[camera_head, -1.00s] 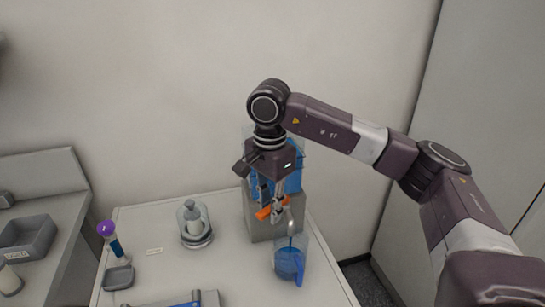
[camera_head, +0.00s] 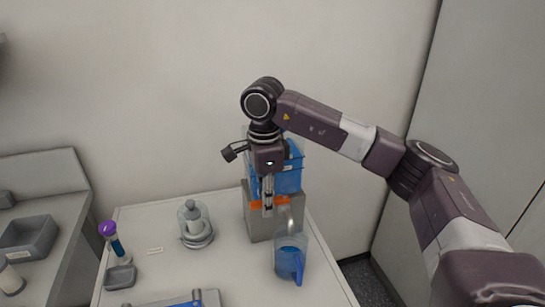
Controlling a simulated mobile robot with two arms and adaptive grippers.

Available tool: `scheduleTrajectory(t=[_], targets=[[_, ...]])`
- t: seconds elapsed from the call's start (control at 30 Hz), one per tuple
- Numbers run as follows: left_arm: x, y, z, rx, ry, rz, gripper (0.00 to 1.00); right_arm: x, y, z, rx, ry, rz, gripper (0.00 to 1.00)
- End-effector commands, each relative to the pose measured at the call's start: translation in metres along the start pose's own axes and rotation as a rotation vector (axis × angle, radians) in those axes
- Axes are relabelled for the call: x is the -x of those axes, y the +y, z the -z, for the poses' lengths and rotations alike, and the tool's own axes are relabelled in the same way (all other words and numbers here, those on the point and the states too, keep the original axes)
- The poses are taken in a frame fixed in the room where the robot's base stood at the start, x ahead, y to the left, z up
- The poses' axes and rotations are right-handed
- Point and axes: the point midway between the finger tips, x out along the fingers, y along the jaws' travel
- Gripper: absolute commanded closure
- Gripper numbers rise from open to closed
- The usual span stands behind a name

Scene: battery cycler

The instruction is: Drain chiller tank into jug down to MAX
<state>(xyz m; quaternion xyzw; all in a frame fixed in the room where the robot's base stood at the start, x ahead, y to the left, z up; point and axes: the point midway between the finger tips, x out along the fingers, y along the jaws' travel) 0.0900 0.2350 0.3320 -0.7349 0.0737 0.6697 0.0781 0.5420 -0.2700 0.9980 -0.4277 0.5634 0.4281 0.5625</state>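The chiller tank (camera_head: 290,178) is a clear box with blue liquid, partly hidden behind my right arm's wrist. It stands on a grey block (camera_head: 257,223). An orange valve handle (camera_head: 284,201) lies about level across the block's front, above a grey spout. My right gripper (camera_head: 268,207) points down at the handle, its fingers in front of the handle's middle. The fingers look close together, seen edge-on; whether they grip the handle is unclear. The clear jug (camera_head: 291,243) stands upright below the spout with blue liquid inside. My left gripper is not in view.
Further left are a purple-capped tube (camera_head: 113,238) and a small grey tray (camera_head: 120,277). A blue-and-grey object (camera_head: 180,304) lies at the front edge.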

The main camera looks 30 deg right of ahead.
Motion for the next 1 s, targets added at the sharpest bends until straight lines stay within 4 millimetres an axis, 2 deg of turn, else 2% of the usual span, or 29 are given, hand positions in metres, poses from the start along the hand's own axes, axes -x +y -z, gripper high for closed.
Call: scheduleTrajectory(t=[0.17,0.23,0.57,1.0], targets=[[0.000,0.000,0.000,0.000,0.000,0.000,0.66,0.001,-0.002,0.000,-0.001,-0.002,0.005,0.83],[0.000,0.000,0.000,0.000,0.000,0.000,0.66,0.001,-0.002,0.000,-0.001,-0.002,0.005,0.75],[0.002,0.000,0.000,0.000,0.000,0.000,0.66,0.003,-0.001,0.000,0.000,-0.001,0.003,0.75],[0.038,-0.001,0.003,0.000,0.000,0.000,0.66,0.053,-0.003,0.000,0.000,-0.001,0.002,0.75]])
